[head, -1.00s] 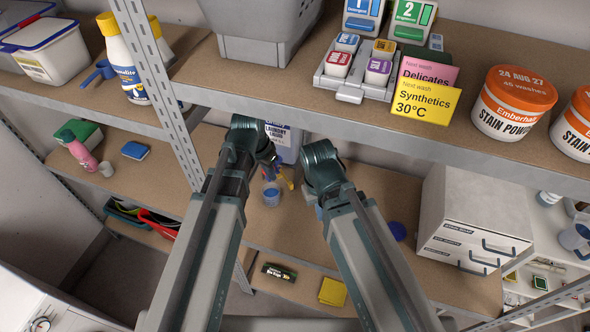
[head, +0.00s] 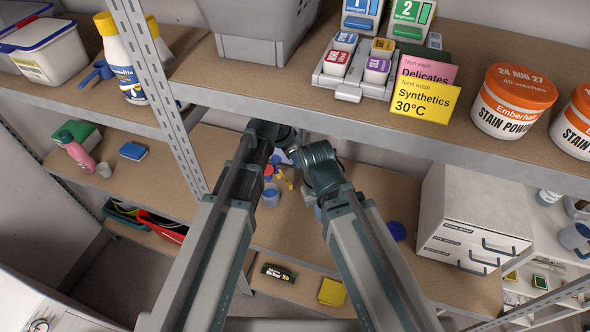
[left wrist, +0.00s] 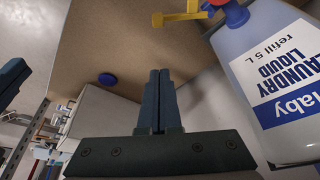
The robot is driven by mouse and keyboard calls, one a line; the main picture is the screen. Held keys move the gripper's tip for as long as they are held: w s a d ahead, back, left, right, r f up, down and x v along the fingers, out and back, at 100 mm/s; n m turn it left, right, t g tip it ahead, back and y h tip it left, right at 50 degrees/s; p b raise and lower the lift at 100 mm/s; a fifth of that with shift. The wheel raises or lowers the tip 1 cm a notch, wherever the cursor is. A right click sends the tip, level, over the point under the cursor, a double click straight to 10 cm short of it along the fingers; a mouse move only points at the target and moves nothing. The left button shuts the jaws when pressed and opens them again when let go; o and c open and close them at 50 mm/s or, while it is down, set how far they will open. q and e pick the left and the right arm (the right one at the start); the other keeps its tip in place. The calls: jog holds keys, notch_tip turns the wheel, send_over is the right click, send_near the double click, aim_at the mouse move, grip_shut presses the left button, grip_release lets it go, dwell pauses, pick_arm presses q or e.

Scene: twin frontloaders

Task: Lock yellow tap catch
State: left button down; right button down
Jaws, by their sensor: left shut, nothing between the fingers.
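The yellow catch (left wrist: 185,16) is at the top of the left wrist view, beside the blue and red tap (left wrist: 235,12) of a grey laundry liquid jug (left wrist: 270,85). In the head view the yellow catch (head: 286,180) shows small between my two arms, and the jug is mostly hidden behind them. My left gripper (left wrist: 160,72) is shut and empty. In the left wrist view its fingertips are below the catch and left of the jug, apart from both. My right wrist (head: 318,165) is right of the catch; its fingers cannot be made out.
A small blue cup (head: 270,196) stands below the tap. A blue round cap (head: 397,231) lies on the lower shelf (head: 350,250), right of my right arm. A white drawer box (head: 470,220) stands further right. The upper shelf edge (head: 400,150) overhangs this space.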

aim_at(291, 184)
pick_arm(q)
jog(key=b+x, duration=0.9)
jog(key=x, duration=0.1)
jog(key=a, duration=0.1)
jog(key=s+a, duration=0.1)
jog(key=a, duration=0.1)
jog(key=shift+s+a+r, duration=0.15)
jog(key=shift+s+a, duration=0.15)
jog(key=shift+s, duration=0.1)
jog(key=shift+s+a, duration=0.1)
jog(key=shift+s+a+m+g, duration=0.35)
jog(key=shift+a+m, duration=0.2)
jog(key=shift+m, duration=0.45)
jog(key=a+m, duration=0.2)
jog(key=s+a+m+g, duration=0.1)
jog(key=a, duration=0.1)
jog(key=shift+s+m, duration=0.1)
jog(key=shift+m, duration=0.3)
jog(key=shift+d, duration=0.15)
